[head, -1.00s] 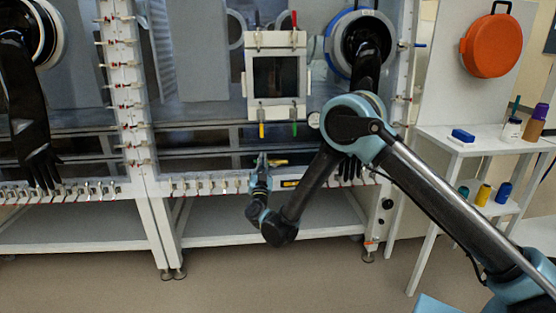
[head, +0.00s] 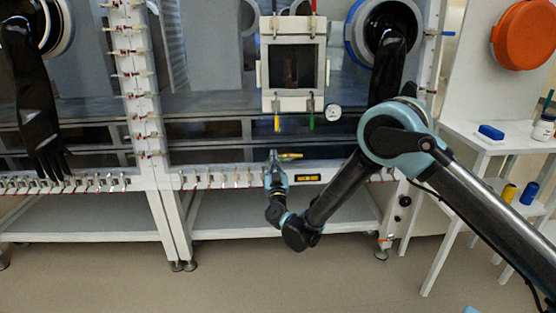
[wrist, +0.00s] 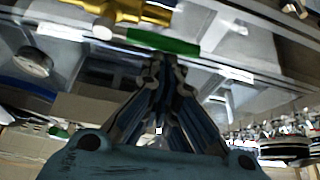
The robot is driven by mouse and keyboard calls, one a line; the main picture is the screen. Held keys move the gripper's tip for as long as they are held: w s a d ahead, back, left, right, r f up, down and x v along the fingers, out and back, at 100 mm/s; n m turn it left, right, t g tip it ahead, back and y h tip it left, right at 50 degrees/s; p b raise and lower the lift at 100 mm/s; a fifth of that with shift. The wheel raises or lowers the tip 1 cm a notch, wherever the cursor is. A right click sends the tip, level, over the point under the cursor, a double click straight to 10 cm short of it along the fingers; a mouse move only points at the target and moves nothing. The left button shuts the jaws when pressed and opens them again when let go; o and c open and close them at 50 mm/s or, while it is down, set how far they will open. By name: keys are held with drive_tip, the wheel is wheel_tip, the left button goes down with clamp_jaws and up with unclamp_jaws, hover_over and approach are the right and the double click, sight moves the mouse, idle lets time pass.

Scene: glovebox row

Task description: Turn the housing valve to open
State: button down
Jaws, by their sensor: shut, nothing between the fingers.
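The housing valve is a brass body (wrist: 125,10) with a lever that has a green grip (wrist: 165,42), at the top of the wrist view. In the head view the valve (head: 291,156) is a small yellow shape low on the glovebox front, below the square hatch. My gripper (head: 272,155) is just left of it there. In the wrist view my gripper (wrist: 163,60) is shut and empty, its fingertips right at the green grip. I cannot tell whether they touch it. The lever's full angle is unclear in the head view.
A square hatch (head: 294,103) with yellow and green hanging handles is above the valve, with a round gauge (head: 333,113) beside it. A black glove (head: 391,65) hangs to the right. Several small fittings line the lower rail. A white side table (head: 470,133) stands right.

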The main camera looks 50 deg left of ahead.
drive_tip(key=s+d, duration=0.5)
drive_tip(key=d, duration=0.2)
drive_tip(key=shift+s+d, duration=0.2)
drive_tip(key=shift+s, duration=0.2)
idle(0.5)
drive_tip(key=shift+s, duration=0.1)
